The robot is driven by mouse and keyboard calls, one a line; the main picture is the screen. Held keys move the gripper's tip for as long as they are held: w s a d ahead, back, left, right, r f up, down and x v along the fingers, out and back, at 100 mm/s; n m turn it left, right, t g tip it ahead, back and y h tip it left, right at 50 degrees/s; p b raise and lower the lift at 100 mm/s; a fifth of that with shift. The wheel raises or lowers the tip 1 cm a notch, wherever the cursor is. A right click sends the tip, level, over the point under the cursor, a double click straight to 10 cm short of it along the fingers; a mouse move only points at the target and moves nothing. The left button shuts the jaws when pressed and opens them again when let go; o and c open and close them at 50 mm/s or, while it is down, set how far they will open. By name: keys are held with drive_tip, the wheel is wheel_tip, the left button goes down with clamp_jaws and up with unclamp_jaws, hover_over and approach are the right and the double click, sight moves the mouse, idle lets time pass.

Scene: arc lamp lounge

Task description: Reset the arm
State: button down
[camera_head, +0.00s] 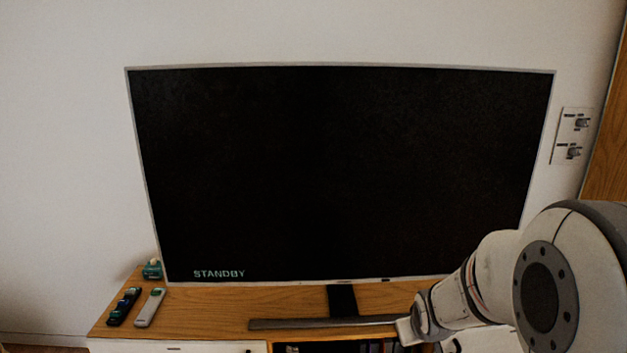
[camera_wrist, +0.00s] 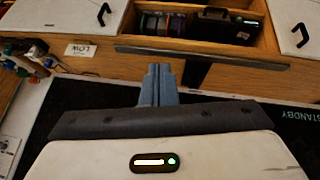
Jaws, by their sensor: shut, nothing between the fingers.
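My gripper (camera_wrist: 158,85) shows in the wrist view as two blue-grey fingers pressed together, with nothing between them. It is in front of the low wooden cabinet (camera_wrist: 60,85) and the dark television screen (camera_wrist: 285,140). In the head view my pale arm comes in from the lower right, and its wrist is near the television stand's right side. The fingertips are not clear in that view.
The television (camera_head: 340,170) reads STANDBY. A dark remote (camera_head: 124,307), a light remote (camera_head: 150,308) and a teal object (camera_head: 152,269) sit on the cabinet's left end. A switch panel (camera_head: 571,137) is on the wall. The open shelf holds a black box (camera_wrist: 225,25).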

drive_tip(key=s+a+r+g+p, duration=0.1)
drive_tip(key=s+a+r+p, duration=0.2)
drive_tip(key=s+r, duration=0.6)
drive_tip(key=s+a+r+m+g+y+p, duration=0.1)
drive_tip(key=s+a+r+p, duration=0.3)
drive_tip(key=s+r, duration=0.4)
drive_tip(key=shift+s+a+r+m+g+p, duration=0.35)
drive_tip(key=shift+s+g+p, duration=0.25)
drive_tip(key=shift+s+g, duration=0.25)
drive_tip(key=shift+d, duration=0.1)
